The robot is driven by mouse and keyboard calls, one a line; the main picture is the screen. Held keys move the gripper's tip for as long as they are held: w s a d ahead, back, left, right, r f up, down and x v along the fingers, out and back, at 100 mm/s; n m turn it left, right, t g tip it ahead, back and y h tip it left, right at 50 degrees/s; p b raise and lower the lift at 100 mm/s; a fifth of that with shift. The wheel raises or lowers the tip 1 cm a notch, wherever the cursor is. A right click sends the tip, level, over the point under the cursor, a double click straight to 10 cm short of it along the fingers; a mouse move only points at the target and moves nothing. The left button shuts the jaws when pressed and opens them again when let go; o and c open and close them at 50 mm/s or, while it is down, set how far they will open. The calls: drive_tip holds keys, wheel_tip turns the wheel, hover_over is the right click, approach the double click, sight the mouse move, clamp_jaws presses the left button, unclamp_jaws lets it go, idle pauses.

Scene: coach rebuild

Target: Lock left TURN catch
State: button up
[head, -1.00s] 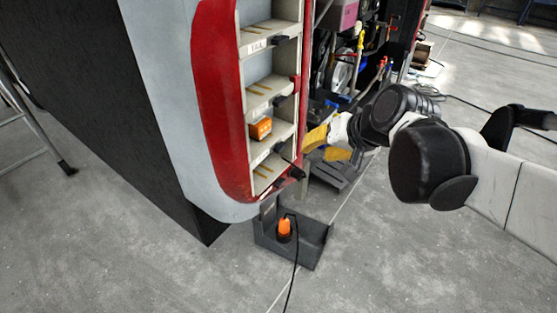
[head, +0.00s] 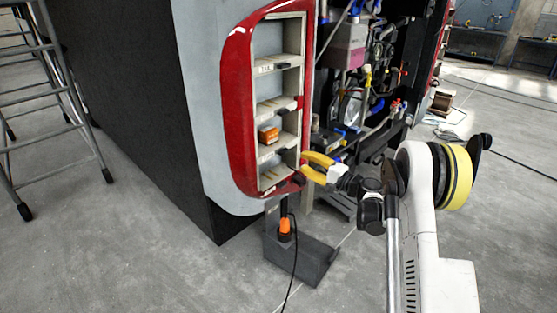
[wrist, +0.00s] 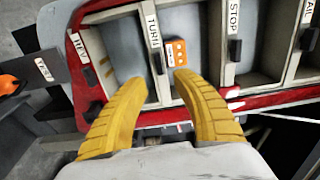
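The lamp housing is a red-framed unit with a row of pale compartments, on the grey coach corner in the head view (head: 238,130). In the wrist view its strips carry labels, among them TURN (wrist: 153,32) and STOP (wrist: 233,15). A small black catch (wrist: 157,62) sits on the TURN strip, lying roughly along it. My gripper (wrist: 160,78) has two yellow fingers, open and apart, with the TURN catch just beyond and between their tips. Contact cannot be told. In the head view my gripper (head: 305,166) is at the housing's lower right edge.
An orange box (wrist: 176,52) lies in the compartment beside the TURN strip; it also shows in the head view (head: 268,135). A dark bracket with an orange plug (head: 285,227) stands below. A ladder (head: 50,110) is at left. Open machinery (head: 350,100) lies right of the housing.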

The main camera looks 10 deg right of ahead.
sight(285, 153)
drive_tip(key=b+x, duration=0.1)
drive_tip(key=x, duration=0.4)
drive_tip(key=b+x, duration=0.1)
drive_tip(key=x, duration=0.5)
drive_tip(key=shift+d+f+b, duration=0.1)
drive_tip(key=shift+f+b, duration=0.1)
drive_tip(key=shift+b, duration=0.15)
clamp_jaws()
